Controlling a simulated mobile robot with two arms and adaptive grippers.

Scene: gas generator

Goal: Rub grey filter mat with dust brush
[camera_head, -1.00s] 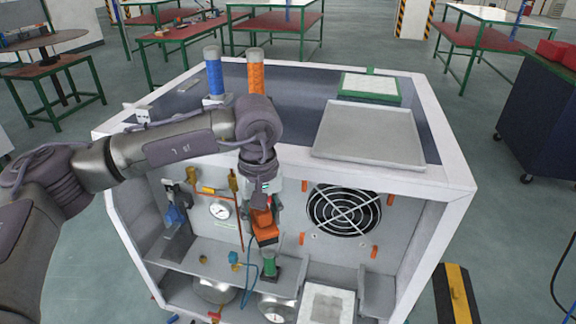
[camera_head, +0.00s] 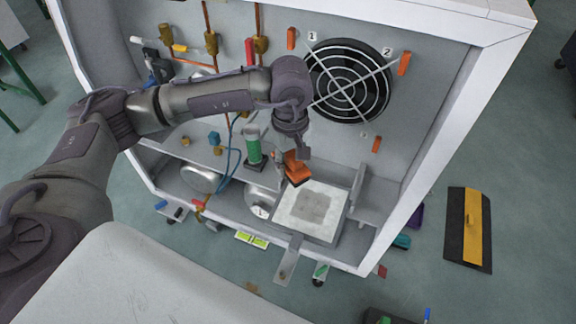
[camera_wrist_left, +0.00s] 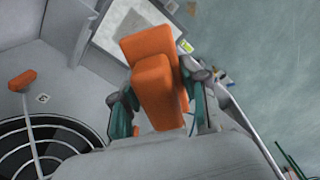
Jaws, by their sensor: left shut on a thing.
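The grey filter mat (camera_head: 309,207) is a grey patch in a pale square frame, lying on the lower shelf of the open cabinet. It also shows at the top of the left wrist view (camera_wrist_left: 128,27). My left gripper (camera_head: 293,155) is shut on an orange dust brush (camera_head: 299,170) at the mat's far left edge. In the left wrist view the orange brush (camera_wrist_left: 158,85) sits between both fingers of the gripper (camera_wrist_left: 163,112). The brush's working end is hidden. I cannot tell whether it touches the mat. My right gripper is not in view.
A green cylinder (camera_head: 254,149) stands just left of the brush, with a blue hose beside it. A round fan grille (camera_head: 346,80) is on the back wall. An upright grey plate (camera_head: 357,190) stands right of the mat. Several small items lie on the floor in front.

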